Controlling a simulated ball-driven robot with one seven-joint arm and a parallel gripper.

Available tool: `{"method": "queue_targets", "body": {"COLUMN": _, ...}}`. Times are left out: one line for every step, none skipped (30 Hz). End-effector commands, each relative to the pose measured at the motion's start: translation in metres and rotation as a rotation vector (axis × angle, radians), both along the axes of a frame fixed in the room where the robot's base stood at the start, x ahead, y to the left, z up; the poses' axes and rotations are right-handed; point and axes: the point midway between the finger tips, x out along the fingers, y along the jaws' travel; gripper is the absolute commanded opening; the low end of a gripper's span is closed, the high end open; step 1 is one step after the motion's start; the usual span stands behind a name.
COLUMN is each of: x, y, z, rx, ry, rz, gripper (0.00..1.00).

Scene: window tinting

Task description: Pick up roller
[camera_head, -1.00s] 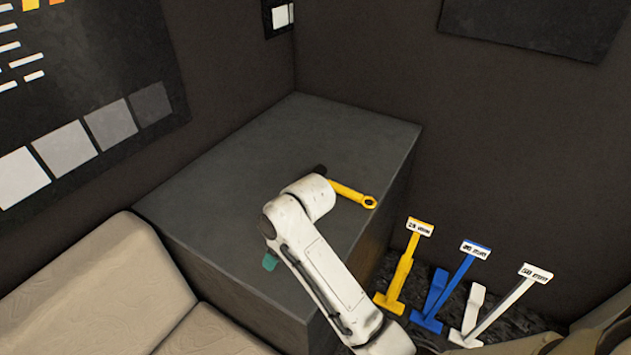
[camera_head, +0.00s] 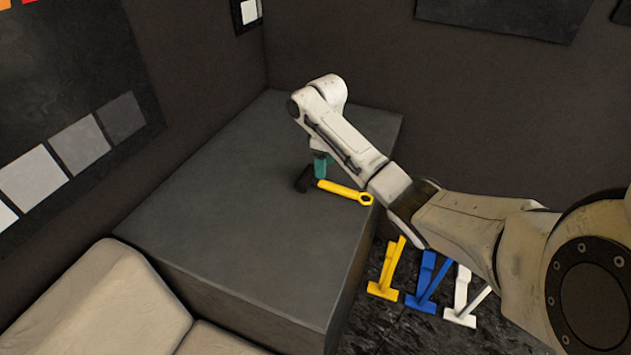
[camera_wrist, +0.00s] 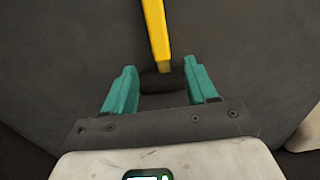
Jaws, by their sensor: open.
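The roller lies on top of the dark grey box, with a yellow handle (camera_head: 346,191) ending in a ring at the right and a black roller head (camera_head: 305,179) at its left end. My gripper (camera_head: 321,165) is above the box, right by the head end of the roller. In the wrist view my teal fingers (camera_wrist: 161,92) are open and apart. The dark head (camera_wrist: 160,80) shows between them, and the yellow handle (camera_wrist: 156,30) runs away toward the top. I cannot tell whether the fingers touch the roller.
The dark grey box (camera_head: 215,215) has clear room on its top left of the roller. Yellow (camera_head: 386,270), blue (camera_head: 428,280) and white (camera_head: 463,297) tools stand on the floor right of it. A beige cushioned seat (camera_head: 105,300) is at the lower left.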

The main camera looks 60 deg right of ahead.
Motion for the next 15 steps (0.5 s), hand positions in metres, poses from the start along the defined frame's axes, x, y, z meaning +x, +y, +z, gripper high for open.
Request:
{"method": "queue_targets", "body": {"x": -0.001, "y": 0.0, "z": -0.006, "rx": 0.001, "ry": 0.001, "rz": -0.001, "gripper": 0.57}}
{"method": "queue_targets", "body": {"x": -0.001, "y": 0.0, "z": -0.009, "rx": 0.001, "ry": 0.001, "rz": 0.0, "gripper": 0.57}}
{"method": "queue_targets", "body": {"x": -0.001, "y": 0.0, "z": -0.012, "rx": 0.0, "ry": 0.0, "rz": -0.001, "gripper": 0.57}}
{"method": "queue_targets", "body": {"x": 0.0, "y": 0.0, "z": -0.014, "rx": 0.0, "ry": -0.001, "rz": -0.001, "gripper": 0.57}}
{"method": "queue_targets", "body": {"x": 0.0, "y": 0.0, "z": -0.016, "rx": -0.001, "ry": -0.001, "rz": -0.001, "gripper": 0.57}}
{"method": "queue_targets", "body": {"x": -0.001, "y": 0.0, "z": -0.017, "rx": 0.0, "ry": 0.0, "rz": -0.001, "gripper": 0.57}}
{"method": "queue_targets", "body": {"x": -0.001, "y": 0.0, "z": -0.019, "rx": 0.0, "ry": 0.0, "rz": -0.001, "gripper": 0.57}}
{"method": "queue_targets", "body": {"x": -0.002, "y": 0.0, "z": -0.021, "rx": 0.0, "ry": 0.0, "rz": -0.001, "gripper": 0.57}}
{"method": "queue_targets", "body": {"x": -0.002, "y": 0.0, "z": -0.025, "rx": 0.0, "ry": 0.0, "rz": -0.001, "gripper": 0.57}}
{"method": "queue_targets", "body": {"x": -0.003, "y": 0.0, "z": -0.028, "rx": 0.0, "ry": 0.001, "rz": -0.001, "gripper": 0.57}}
{"method": "queue_targets", "body": {"x": -0.004, "y": 0.001, "z": -0.033, "rx": 0.0, "ry": 0.001, "rz": -0.001, "gripper": 0.57}}
{"method": "queue_targets", "body": {"x": -0.005, "y": 0.001, "z": -0.039, "rx": 0.001, "ry": 0.002, "rz": -0.001, "gripper": 0.57}}
{"method": "queue_targets", "body": {"x": -0.006, "y": 0.001, "z": -0.043, "rx": 0.001, "ry": 0.001, "rz": -0.002, "gripper": 0.57}}
{"method": "queue_targets", "body": {"x": -0.007, "y": 0.001, "z": -0.048, "rx": 0.001, "ry": 0.002, "rz": -0.002, "gripper": 0.57}}
{"method": "queue_targets", "body": {"x": -0.006, "y": 0.001, "z": -0.055, "rx": 0.001, "ry": 0.001, "rz": -0.001, "gripper": 0.57}}
